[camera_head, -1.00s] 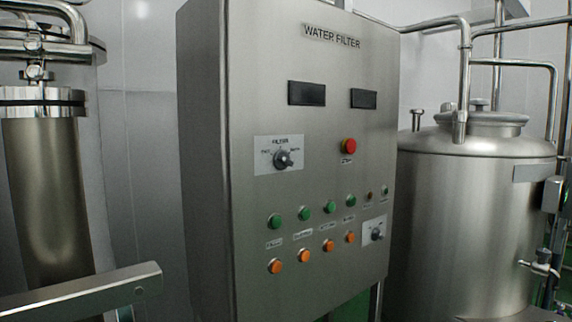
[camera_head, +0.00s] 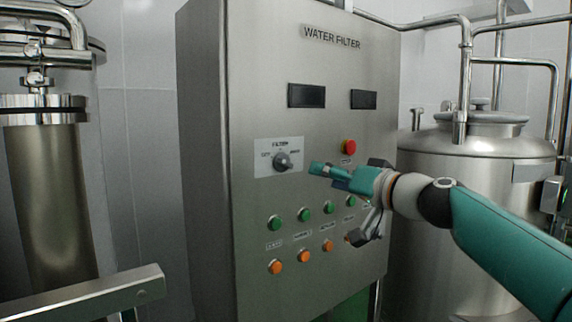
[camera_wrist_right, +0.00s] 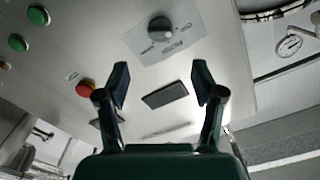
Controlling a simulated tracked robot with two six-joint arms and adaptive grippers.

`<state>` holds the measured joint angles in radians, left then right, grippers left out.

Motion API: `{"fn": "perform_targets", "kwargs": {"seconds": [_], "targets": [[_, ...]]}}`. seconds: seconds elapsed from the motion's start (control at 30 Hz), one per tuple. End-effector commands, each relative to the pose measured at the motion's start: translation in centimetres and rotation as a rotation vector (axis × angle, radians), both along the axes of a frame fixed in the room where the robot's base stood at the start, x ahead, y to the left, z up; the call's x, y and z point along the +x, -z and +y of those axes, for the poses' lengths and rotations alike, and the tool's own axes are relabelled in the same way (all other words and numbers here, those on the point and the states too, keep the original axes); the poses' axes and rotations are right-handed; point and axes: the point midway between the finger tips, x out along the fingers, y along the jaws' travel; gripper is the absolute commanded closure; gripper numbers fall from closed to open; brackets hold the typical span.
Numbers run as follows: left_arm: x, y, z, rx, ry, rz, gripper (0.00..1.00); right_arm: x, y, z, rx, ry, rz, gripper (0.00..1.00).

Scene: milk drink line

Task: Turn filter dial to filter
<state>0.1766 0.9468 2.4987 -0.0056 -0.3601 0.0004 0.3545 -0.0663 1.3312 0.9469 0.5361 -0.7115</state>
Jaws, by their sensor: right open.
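The filter dial (camera_head: 283,161) is a dark round knob on a pale label plate (camera_head: 262,168) marked FILTER, on the front of the steel WATER FILTER cabinet (camera_head: 215,230). Its exact pointer direction is too small to tell. The dial also shows at the top middle of the right wrist view (camera_wrist_right: 160,27), seen upside down. My right gripper (camera_head: 335,204) is to the right of and below the dial, apart from it. In the right wrist view its two fingers (camera_wrist_right: 160,70) are spread with nothing between them, and the dial lies beyond their tips. My left gripper is out of view.
A red stop button (camera_head: 349,147) is right of the dial, just above my right gripper. Green buttons (camera_head: 305,215) and orange buttons (camera_head: 303,256) are below. A steel tank (camera_head: 470,180) stands at right. A metal rail (camera_head: 90,298) is at lower left.

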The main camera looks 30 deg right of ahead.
Motion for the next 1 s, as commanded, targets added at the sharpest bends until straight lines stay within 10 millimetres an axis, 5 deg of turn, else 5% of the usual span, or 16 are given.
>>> {"fn": "perform_targets", "kwargs": {"seconds": [0.53,1.0], "targets": [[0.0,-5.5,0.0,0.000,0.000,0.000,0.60,11.3,-0.3,0.9,0.002,0.000,0.002,0.32],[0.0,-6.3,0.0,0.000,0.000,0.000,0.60,13.5,0.0,1.1,0.000,0.000,0.000,0.32]]}}
